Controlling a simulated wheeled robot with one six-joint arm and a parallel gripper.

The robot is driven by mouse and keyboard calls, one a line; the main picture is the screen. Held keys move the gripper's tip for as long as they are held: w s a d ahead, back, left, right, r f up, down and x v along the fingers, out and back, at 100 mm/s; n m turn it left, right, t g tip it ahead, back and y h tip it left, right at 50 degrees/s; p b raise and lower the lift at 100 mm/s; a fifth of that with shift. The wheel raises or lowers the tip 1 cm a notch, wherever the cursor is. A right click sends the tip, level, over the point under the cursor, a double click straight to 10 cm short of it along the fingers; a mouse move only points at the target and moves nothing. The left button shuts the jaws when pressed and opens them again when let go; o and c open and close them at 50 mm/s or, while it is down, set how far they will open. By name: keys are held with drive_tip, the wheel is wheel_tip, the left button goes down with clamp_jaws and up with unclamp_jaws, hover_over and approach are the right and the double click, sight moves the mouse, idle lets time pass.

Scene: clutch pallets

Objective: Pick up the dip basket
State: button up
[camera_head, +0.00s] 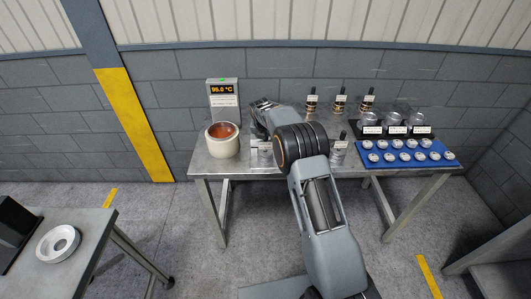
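A grey metal cylinder with an upright dark handle (339,151) stands on the metal workbench, just right of my arm; it may be the dip basket, but it is too small to be sure. A smaller pale metal object (262,153) stands left of my arm, partly hidden by it. My arm reaches over the bench from the front. My gripper (264,104) is at its far end, behind the dark wrist joint, above the back left of the bench and apart from the cylinder. Its fingers are not clear, and I see nothing held in it.
A cream pot with copper-coloured inside (223,141) stands left, before a temperature display (222,97). Several small metal parts lie on a blue mat (408,162), before three clear jars (396,121). Three dark-handled items (340,103) stand behind. A side table (85,245) is at left.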

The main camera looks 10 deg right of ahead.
drive_tip(key=shift+f, duration=0.1)
clamp_jaws()
idle(0.5)
idle(0.8)
drive_tip(key=shift+w+r, duration=0.25)
drive_tip(key=shift+r, duration=0.05)
